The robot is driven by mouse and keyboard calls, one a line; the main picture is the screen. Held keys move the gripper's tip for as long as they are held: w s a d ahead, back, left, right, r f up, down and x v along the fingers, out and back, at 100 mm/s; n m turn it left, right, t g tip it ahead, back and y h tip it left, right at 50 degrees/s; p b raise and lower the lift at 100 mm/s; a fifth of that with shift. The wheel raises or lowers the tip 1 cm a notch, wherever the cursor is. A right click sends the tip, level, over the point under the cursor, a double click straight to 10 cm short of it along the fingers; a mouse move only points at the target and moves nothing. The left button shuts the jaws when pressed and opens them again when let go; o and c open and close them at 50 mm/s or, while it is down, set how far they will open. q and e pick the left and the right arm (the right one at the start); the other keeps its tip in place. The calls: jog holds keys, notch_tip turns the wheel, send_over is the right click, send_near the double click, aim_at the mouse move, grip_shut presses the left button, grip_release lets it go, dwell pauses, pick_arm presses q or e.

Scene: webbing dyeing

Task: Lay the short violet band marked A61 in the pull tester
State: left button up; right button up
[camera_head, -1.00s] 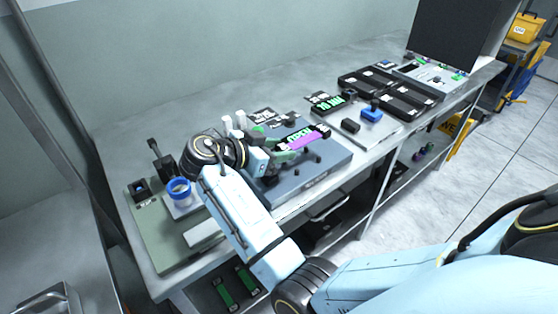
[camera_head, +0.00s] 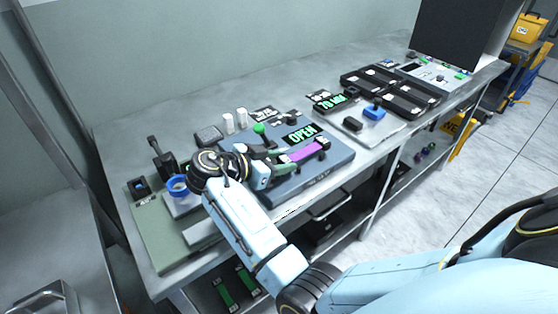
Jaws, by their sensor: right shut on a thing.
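The pull tester (camera_head: 318,180) is a blue-grey plate on the bench, with a lit green OPEN display (camera_head: 300,135) and a green knob (camera_head: 259,129). The short violet band (camera_head: 309,150) has dark ends and lies across the front of the display, at or just above the plate. My right gripper (camera_head: 287,158) is shut on the band's left end, which its fingers partly hide. I cannot tell whether the band touches the tester, and its marking is too small to read. My left gripper is not in view.
A green mat (camera_head: 165,235) with a blue tape ring (camera_head: 178,185) lies left of the tester. Two white cylinders (camera_head: 228,123) stand behind it. To the right are a grey plate with a blue block (camera_head: 374,113) and black trays (camera_head: 405,97).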

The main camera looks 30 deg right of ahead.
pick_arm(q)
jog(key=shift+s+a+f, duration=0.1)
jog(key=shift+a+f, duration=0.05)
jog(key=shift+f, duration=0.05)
pick_arm(e)
jog(key=shift+f, duration=0.15)
jog(key=o, duration=1)
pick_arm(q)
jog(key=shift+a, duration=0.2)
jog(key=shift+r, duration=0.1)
pick_arm(e)
jog(key=shift+r+p, duration=0.5)
jog(key=shift+r, duration=0.15)
jog(key=v, duration=0.6)
jog(key=shift+a+r+p, duration=0.15)
jog(key=shift+a+p, duration=0.15)
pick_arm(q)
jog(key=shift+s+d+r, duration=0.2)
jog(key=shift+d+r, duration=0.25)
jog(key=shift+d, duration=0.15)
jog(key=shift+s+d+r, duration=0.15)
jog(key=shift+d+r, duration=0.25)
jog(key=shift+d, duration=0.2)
pick_arm(e)
jog(key=shift+a+r, duration=0.15)
jog(key=shift+a, duration=0.25)
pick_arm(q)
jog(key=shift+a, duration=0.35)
